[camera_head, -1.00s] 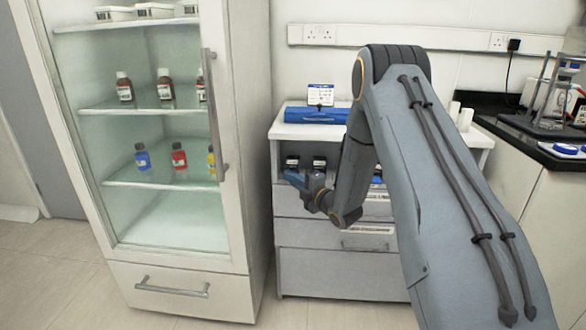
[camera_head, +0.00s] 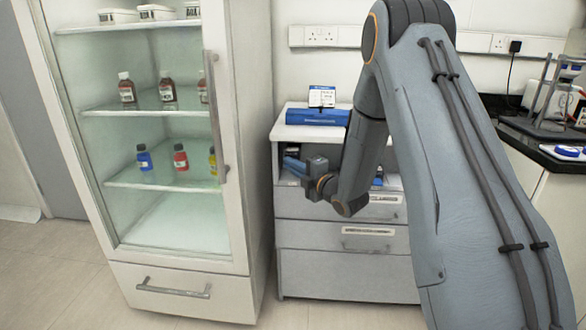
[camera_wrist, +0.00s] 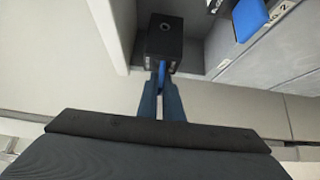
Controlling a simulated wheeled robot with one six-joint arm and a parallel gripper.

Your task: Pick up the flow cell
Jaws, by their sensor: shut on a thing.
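The flow cell (camera_wrist: 178,45) shows in the wrist view as a small black block with a round port on top. My gripper (camera_wrist: 161,88) is shut on its near end, with blue between the fingertips. In the head view my gripper (camera_head: 291,164) is at the left side of the open cubby in the grey cabinet (camera_head: 332,235).
A blue item (camera_wrist: 250,18) sits beside a "2" label to the right in the wrist view. A blue case (camera_head: 318,116) lies on the cabinet top. The glass-door fridge (camera_head: 172,215) stands close on the left. Open floor lies in front.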

